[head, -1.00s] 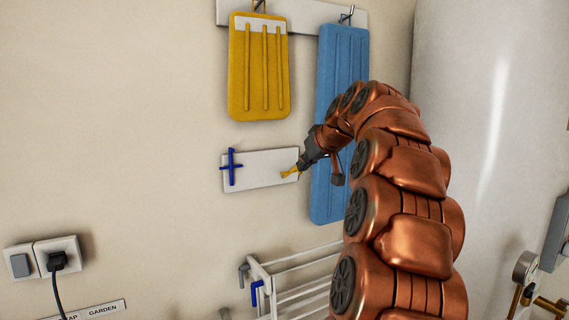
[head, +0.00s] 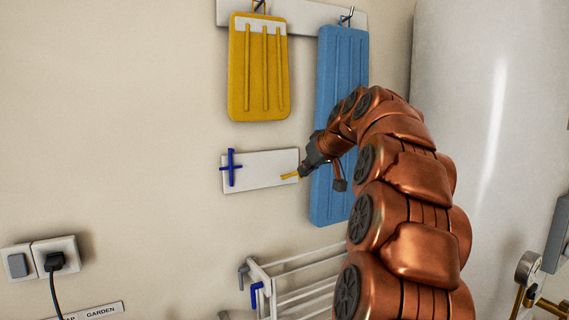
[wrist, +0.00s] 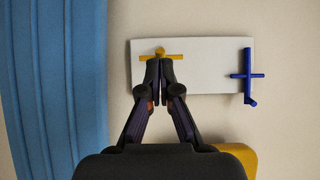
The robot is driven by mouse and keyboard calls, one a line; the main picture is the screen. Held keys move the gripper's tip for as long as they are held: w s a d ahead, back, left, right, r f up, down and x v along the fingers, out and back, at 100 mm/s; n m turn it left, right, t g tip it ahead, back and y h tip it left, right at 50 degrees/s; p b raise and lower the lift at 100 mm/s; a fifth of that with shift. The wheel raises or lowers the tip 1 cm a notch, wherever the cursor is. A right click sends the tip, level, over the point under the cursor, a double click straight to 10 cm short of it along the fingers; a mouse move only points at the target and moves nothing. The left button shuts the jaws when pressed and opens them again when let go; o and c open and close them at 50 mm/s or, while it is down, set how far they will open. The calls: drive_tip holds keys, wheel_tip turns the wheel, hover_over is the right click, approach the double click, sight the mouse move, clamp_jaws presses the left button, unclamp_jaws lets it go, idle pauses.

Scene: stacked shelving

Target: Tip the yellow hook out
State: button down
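The yellow hook (wrist: 174,57) is on the white wall plate, with its crossbar just beyond my fingertips in the wrist view. It also shows as a small yellow piece (head: 289,176) at the plate's right end in the head view. My gripper (wrist: 160,70) has its two fingertips close together at the hook's middle, apparently shut on its stem. The fingers hide that stem, so the contact is hard to see. In the head view my gripper (head: 308,169) reaches the plate from the right. A blue cross-shaped hook (wrist: 247,76) is on the plate's other end.
The white plate (head: 260,171) is on the wall. A yellow board (head: 259,90) hangs above it and a blue board (head: 342,70) hangs close behind my gripper. A white rack (head: 290,266) sits below. Wall outlets (head: 40,258) are at lower left. The wall left of the plate is clear.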

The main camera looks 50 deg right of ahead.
drive_tip(key=shift+s+a+f+b, duration=0.1)
drive_tip(key=shift+s+f+b, duration=0.05)
drive_tip(key=shift+f+b, duration=0.3)
drive_tip(key=shift+s+a+f+b, duration=0.1)
drive_tip(key=shift+f+b, duration=0.2)
drive_tip(key=shift+f, duration=0.2)
drive_tip(key=shift+s, duration=0.1)
drive_tip(key=b+v, duration=0.1)
drive_tip(key=v, duration=0.5)
drive_tip(key=shift+s+f, duration=0.2)
drive_tip(key=shift+s, duration=0.25)
drive_tip(key=shift+a, duration=0.1)
idle(0.5)
